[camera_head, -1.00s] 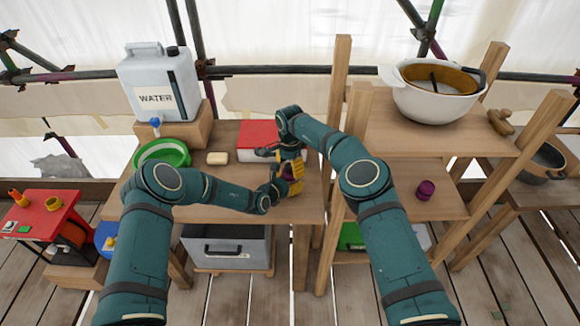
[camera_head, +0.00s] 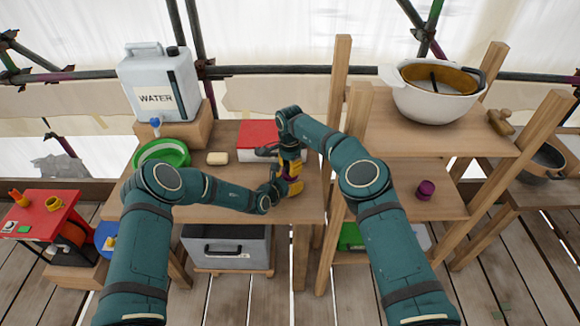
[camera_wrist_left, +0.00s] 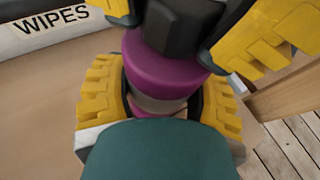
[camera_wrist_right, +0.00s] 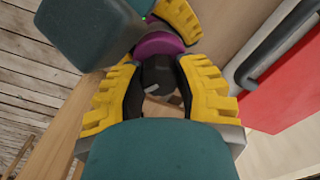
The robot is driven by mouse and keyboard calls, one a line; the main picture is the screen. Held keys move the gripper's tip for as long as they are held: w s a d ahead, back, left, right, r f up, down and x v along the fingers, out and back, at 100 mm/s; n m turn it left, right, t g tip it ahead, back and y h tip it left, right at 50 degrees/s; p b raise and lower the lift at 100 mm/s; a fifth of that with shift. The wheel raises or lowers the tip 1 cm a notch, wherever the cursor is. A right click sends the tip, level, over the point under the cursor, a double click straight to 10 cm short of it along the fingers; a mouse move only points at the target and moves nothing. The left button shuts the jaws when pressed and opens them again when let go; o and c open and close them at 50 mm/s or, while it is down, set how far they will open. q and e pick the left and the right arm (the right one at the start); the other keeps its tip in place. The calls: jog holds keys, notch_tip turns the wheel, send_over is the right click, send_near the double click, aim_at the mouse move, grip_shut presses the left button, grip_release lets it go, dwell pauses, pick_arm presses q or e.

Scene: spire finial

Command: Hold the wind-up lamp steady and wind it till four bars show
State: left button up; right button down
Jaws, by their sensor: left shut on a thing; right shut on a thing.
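The wind-up lamp, purple with a pale band (camera_wrist_left: 160,100), stands over the wooden table in the left wrist view. My left gripper (camera_wrist_left: 163,82) is shut around its purple body. A dark knob-like part (camera_wrist_right: 157,78) tops the lamp in the right wrist view, and my right gripper (camera_wrist_right: 160,70) is shut on it, above the left one. The lamp's purple body also shows there (camera_wrist_right: 160,44). In the head view, the left gripper (camera_head: 292,187) and right gripper (camera_head: 290,166) are stacked closely and mostly hide the lamp. No charge bars can be made out.
A red-topped box (camera_head: 257,134) lies close behind the grippers on the wooden table (camera_head: 225,190). A soap bar (camera_head: 217,158), green basin (camera_head: 163,152) and water container (camera_head: 160,85) are further left. A shelf post (camera_head: 338,95) stands close right. A wipes pack (camera_wrist_left: 50,28) lies near the lamp.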

jog(key=m, duration=0.4)
jog(key=shift+m, duration=2.4)
jog(key=c, duration=0.6)
grip_release()
notch_tip(320, 180, up, 12)
jog(key=shift+o, duration=0.2)
